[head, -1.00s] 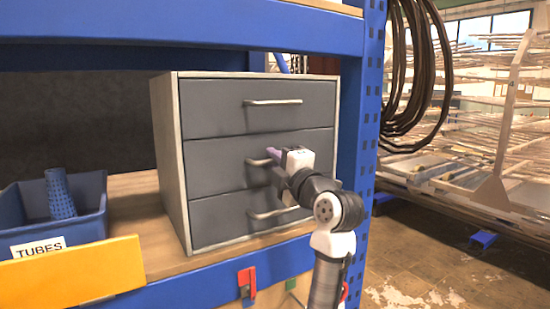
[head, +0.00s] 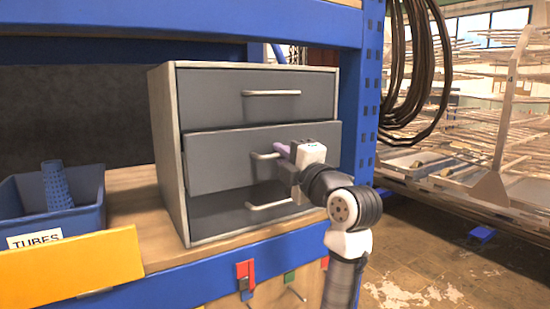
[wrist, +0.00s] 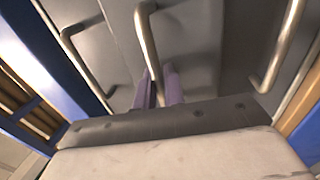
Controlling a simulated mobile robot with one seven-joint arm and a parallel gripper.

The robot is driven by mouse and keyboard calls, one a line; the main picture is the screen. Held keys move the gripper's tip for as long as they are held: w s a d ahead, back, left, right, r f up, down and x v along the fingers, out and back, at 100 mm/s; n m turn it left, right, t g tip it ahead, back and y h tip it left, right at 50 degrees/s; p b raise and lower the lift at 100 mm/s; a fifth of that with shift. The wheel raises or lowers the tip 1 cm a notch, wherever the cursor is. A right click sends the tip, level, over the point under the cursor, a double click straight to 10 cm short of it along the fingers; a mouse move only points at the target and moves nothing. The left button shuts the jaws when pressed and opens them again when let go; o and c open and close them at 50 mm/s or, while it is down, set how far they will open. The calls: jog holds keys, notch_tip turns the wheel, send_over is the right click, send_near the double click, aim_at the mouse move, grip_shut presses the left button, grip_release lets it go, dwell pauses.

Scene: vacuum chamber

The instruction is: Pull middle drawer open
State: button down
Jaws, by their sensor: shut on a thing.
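A grey three-drawer cabinet (head: 168,160) stands on the wooden shelf. Its middle drawer (head: 220,160) sticks out of the cabinet, while the top drawer (head: 220,98) and the bottom drawer (head: 222,215) sit flush. My gripper (head: 284,151) is shut on the middle drawer's handle (head: 260,156) at its right part. In the wrist view my gripper's purple fingers (wrist: 160,88) close around the bar of the middle handle (wrist: 146,40). The handle's right end is hidden behind my gripper in the head view.
A blue bin (head: 90,205) labelled TUBES holds a blue mesh tube (head: 57,186) left of the cabinet. A blue rack post (head: 366,120) stands close on the right. A yellow panel (head: 70,268) fronts the shelf.

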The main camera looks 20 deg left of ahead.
jog(key=r+b+v, duration=0.3)
jog(key=b+v, duration=0.1)
jog(key=v, duration=1.3)
jog(key=shift+s+d, duration=0.4)
jog(key=shift+d, duration=0.05)
jog(key=shift+r, duration=0.1)
jog(key=c, duration=1.8)
grip_release()
jog(key=shift+c, duration=0.2)
jog(key=b+v, duration=0.3)
jog(key=v, duration=1)
jog(key=shift+s+d+b, duration=0.25)
jog(key=shift+d+b, duration=0.05)
jog(key=shift+b, duration=0.1)
